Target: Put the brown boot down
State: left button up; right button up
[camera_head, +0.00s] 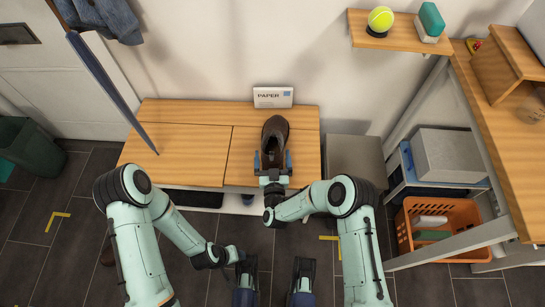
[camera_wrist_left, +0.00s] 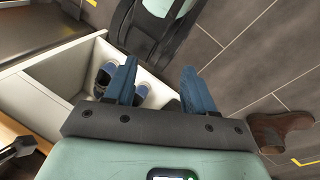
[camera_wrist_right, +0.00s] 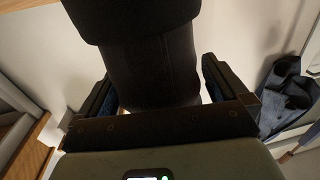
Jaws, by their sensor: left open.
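The brown boot (camera_head: 275,132) is at the right half of the wooden bench (camera_head: 180,143). My right gripper (camera_head: 272,160) has a finger on either side of it and is shut on it. In the right wrist view the dark boot (camera_wrist_right: 150,65) fills the space between the fingers. I cannot tell whether its sole touches the bench top. My left gripper (camera_wrist_left: 158,68) is open and empty, low in front of the bench.
A white "PAPER" box (camera_head: 273,97) stands behind the boot against the wall. Blue slippers (camera_wrist_left: 140,92) sit in the compartment under the bench. A grey stool-like block (camera_head: 355,157) and an orange basket (camera_head: 425,232) are on the right. The bench's left half is clear.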

pick_arm(q)
jog(key=s+r+p, duration=0.1)
jog(key=s+d+r+g, duration=0.1)
jog(key=shift+s+d+p, duration=0.15)
jog(key=shift+s+p, duration=0.2)
jog(key=shift+p, duration=0.05)
pick_arm(e)
jog(key=s+d, duration=0.1)
jog(key=s, duration=1.1)
jog(key=shift+d, duration=0.2)
jog(key=shift+f, duration=0.15)
